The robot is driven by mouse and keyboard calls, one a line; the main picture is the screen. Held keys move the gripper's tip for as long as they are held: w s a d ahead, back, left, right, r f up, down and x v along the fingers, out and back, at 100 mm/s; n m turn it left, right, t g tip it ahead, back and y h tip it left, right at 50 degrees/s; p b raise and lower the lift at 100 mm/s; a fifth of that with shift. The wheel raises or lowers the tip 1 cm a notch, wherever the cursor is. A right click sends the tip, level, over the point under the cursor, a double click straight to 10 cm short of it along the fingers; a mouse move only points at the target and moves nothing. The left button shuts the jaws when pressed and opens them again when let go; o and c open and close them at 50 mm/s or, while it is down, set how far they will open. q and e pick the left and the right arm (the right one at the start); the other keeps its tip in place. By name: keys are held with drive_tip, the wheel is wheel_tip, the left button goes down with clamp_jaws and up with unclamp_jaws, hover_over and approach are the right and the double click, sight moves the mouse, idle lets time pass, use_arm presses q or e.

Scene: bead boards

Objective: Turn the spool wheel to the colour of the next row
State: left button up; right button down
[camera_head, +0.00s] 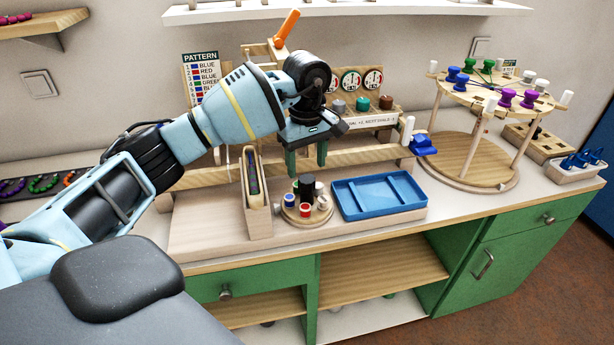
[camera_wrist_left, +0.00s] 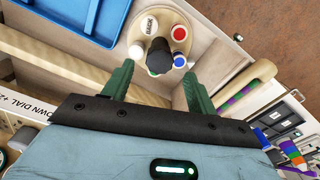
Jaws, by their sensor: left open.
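The spool wheel (camera_head: 293,213) is a small round wooden disc on the bench, with a black upright knob (camera_head: 306,186) at its centre. Red, blue and white-topped spools stand around its rim. In the left wrist view the wheel (camera_wrist_left: 134,32) carries a red spool (camera_wrist_left: 179,34), a blue spool (camera_wrist_left: 179,61) and a white labelled one (camera_wrist_left: 149,25). My left gripper (camera_head: 306,158) is open and empty above the wheel; in the wrist view its green fingers (camera_wrist_left: 157,72) lie either side of the knob's lower end. The pattern card (camera_head: 200,70) lists blue, red and green rows, partly hidden. My right gripper is not seen.
A blue tray (camera_head: 344,204) stands right of the wheel and a tall narrow wooden holder (camera_head: 256,222) left of it. A wooden rail (camera_head: 365,158) runs behind. A round stand with coloured spools (camera_head: 477,170) is at the right. Dials (camera_head: 351,81) hang behind.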

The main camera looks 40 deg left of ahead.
sight(307, 179)
use_arm(q)
drive_tip(key=shift+f, duration=2.35)
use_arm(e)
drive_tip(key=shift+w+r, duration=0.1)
use_arm(q)
drive_tip(key=c, duration=1)
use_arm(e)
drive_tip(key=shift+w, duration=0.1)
